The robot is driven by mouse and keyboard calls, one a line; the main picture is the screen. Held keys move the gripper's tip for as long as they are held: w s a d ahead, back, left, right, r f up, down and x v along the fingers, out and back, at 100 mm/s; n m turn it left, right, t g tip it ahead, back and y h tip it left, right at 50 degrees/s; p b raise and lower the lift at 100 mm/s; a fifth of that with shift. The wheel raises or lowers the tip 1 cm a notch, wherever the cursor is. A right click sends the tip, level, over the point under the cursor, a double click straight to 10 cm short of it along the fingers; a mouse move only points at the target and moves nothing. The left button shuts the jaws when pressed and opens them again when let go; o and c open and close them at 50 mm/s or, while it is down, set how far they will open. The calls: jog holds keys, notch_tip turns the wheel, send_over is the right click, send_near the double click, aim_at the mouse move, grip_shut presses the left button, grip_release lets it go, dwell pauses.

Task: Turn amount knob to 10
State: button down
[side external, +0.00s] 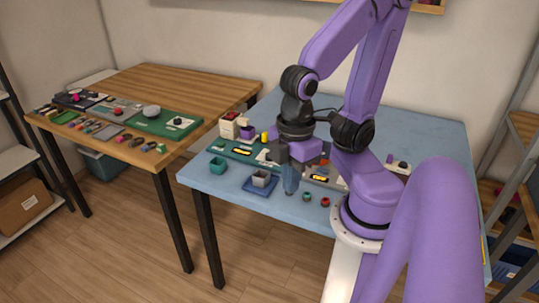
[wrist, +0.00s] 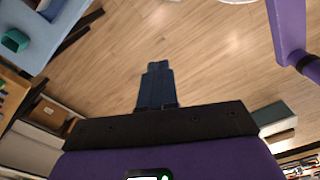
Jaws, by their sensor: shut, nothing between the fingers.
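My gripper (side external: 291,184) is over the front part of the blue table in the side external view, with its blue fingers together and nothing between them. In the wrist view my gripper (wrist: 156,72) also shows shut, against the wood floor. A dark green panel (side external: 232,147) with a yellow display lies left of my gripper, and a grey panel (side external: 337,183) with another display lies to its right. My arm and gripper hide parts of both. I cannot tell which small part is the amount knob, nor read its setting.
A teal cup (side external: 218,167), a grey cup (side external: 261,178) on a blue mat, a green button (side external: 306,196) and a red button (side external: 326,202) stand near the blue table's front edge (side external: 265,216). A wooden table (side external: 190,88) with several small parts stands to the left.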

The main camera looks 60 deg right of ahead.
jog(key=c, duration=1.4)
grip_release()
jog(key=o, duration=0.5)
jog(key=shift+w+m, duration=0.3)
jog(key=shift+o, duration=1)
jog(key=w+d+m, duration=0.2)
jog(key=w+m, duration=0.7)
jog(key=shift+w+m, duration=0.3)
jog(key=shift+m, duration=0.1)
jog(key=w+d+f+m, duration=0.1)
jog(key=w+d+m, duration=0.6)
jog(key=d+m, duration=0.25)
jog(key=w+d+f+m, duration=0.1)
jog(key=w+d+m, duration=0.5)
jog(key=d+m, duration=0.35)
jog(key=s+d+f+m, duration=0.2)
jog(key=d+f+m, duration=0.1)
jog(key=d+m, duration=0.95)
jog(key=shift+n, duration=0.75)
jog(key=f, duration=0.5)
jog(key=d+f, duration=0.1)
jog(key=f, duration=1.1)
jog(key=shift+d, duration=0.15)
